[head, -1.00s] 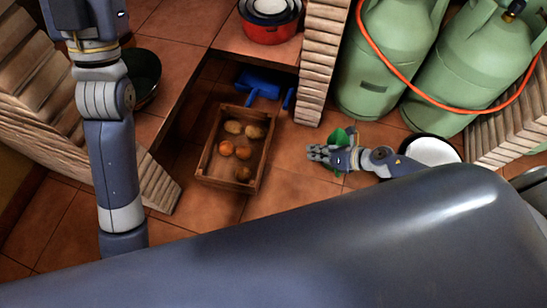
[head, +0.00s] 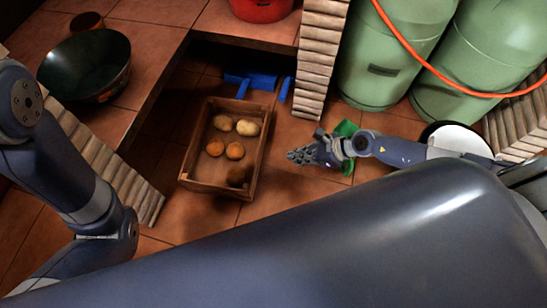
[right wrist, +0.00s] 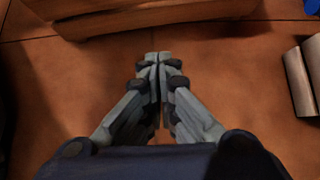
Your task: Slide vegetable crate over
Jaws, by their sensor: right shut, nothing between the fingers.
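The wooden vegetable crate (head: 258,165) stands on the tiled floor in the middle of the head view. It holds pale potatoes (head: 247,128), orange round vegetables (head: 235,151) and a dark brown one (head: 238,175). My right gripper (head: 292,155) is shut and empty, low over the floor just right of the crate, with a gap between them. In the right wrist view the shut fingertips (right wrist: 158,58) point at the crate's wooden side (right wrist: 150,18), which crosses the top. My left arm shows at the left, but its gripper is out of view.
A blue dustpan-like object (head: 255,80) lies behind the crate. Green gas cylinders (head: 385,60) with an orange hose stand at the right. A green item (head: 345,130) and a white round bowl (head: 455,138) are near my right arm. Brick supports flank the crate, under counters with a dark bowl (head: 85,65).

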